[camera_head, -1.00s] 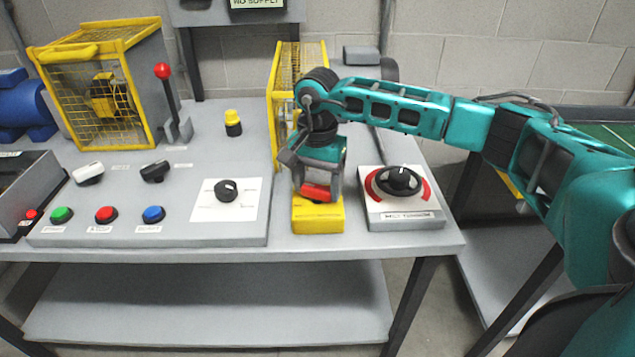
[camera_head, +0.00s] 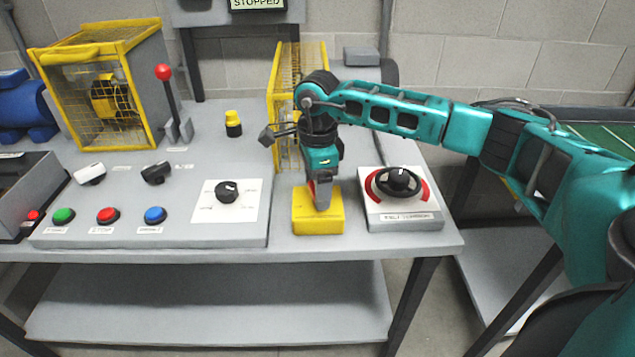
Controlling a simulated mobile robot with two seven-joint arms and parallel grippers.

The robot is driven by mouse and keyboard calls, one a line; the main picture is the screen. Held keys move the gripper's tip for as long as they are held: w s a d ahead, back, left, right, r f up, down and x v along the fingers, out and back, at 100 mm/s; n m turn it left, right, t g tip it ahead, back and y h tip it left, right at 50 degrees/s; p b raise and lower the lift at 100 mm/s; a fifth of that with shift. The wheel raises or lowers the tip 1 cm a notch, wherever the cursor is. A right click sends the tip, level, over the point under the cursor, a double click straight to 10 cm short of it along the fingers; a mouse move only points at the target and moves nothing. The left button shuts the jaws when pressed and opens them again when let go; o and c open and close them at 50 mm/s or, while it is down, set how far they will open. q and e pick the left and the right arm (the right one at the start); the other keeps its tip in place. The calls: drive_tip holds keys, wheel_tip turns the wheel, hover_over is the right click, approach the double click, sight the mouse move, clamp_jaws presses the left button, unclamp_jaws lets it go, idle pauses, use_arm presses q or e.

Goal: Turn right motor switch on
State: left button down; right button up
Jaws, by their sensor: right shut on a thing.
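My right gripper (camera_head: 322,198) points down over a yellow box (camera_head: 318,222) near the table's front edge. It is shut on the box's red handle (camera_head: 311,190), of which only a sliver shows beside the fingers. Two tilted rotary switches sit on the left panel: a white one (camera_head: 90,173) and, to its right, a black one (camera_head: 156,173). Their labels are too small to read, so I cannot tell which is the right motor switch. The display (camera_head: 258,4) at the top reads "STOPPED". My left gripper is not in view.
Green (camera_head: 63,215), red (camera_head: 107,215) and blue (camera_head: 155,215) buttons line the panel front. A black knob (camera_head: 227,191) and a red-ringed dial (camera_head: 399,181) flank the yellow box. A red-balled lever (camera_head: 163,73) and yellow cages (camera_head: 110,90) stand behind.

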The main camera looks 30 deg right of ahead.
drive_tip(key=shift+r+m, duration=0.1)
drive_tip(key=shift+m, duration=1.2)
drive_tip(key=o, duration=1)
drive_tip(key=shift+o, duration=0.2)
wheel_tip(320, 180, up, 13)
drive_tip(key=shift+p, duration=0.4)
